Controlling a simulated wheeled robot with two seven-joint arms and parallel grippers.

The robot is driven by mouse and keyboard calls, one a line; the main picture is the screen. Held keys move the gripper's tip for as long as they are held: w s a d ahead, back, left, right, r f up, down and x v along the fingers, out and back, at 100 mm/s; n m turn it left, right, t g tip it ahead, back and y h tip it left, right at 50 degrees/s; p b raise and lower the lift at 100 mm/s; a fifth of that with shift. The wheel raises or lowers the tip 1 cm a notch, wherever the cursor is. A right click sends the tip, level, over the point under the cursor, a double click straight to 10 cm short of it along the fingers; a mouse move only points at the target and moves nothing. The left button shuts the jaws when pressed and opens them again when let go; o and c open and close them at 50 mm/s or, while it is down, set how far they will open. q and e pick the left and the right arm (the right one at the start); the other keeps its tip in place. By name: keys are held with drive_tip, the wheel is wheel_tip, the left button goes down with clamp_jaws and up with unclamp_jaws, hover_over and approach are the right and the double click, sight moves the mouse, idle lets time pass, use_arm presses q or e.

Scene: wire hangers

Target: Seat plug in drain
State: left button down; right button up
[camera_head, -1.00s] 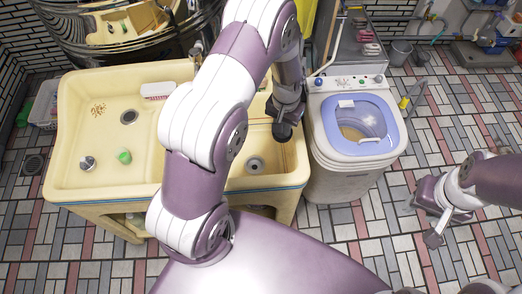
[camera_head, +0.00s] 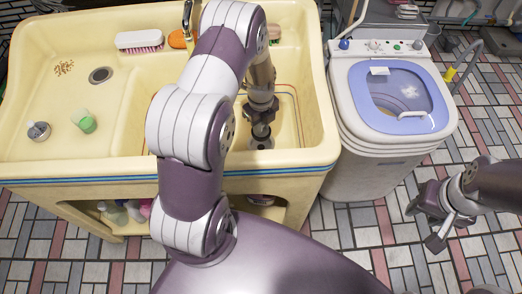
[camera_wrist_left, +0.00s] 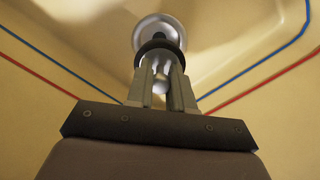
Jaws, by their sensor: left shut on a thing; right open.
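The plug (camera_wrist_left: 157,46) shows in the left wrist view as a dark-rimmed disc with a pale stem at the tips of my left gripper (camera_wrist_left: 162,85). The fingers are shut on it. Just beyond it is the silver ring of the drain (camera_wrist_left: 158,22), which the plug partly covers. In the head view, my left gripper (camera_head: 261,130) points down into the deep right basin, over the drain (camera_head: 262,144) near the basin's front. I cannot tell whether the plug touches the drain. My right gripper (camera_head: 439,216) is open and empty, right of the washing machine.
The cream sink (camera_head: 30,172) has basin walls around my left gripper. A second drain (camera_head: 101,75), a green cup (camera_head: 84,121), a metal piece (camera_head: 38,131) and a brush (camera_head: 139,41) are on its left side. The washing machine (camera_head: 385,110) stands close on the right.

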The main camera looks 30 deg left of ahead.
sight(261, 139)
use_arm(q)
wheel_tip(261, 139, down, 8)
drive_tip(key=shift+r+b, duration=0.15)
drive_tip(key=shift+b, duration=0.25)
drive_tip(key=shift+f, duration=0.4)
drive_tip(key=c, duration=1.3)
unclamp_jaws()
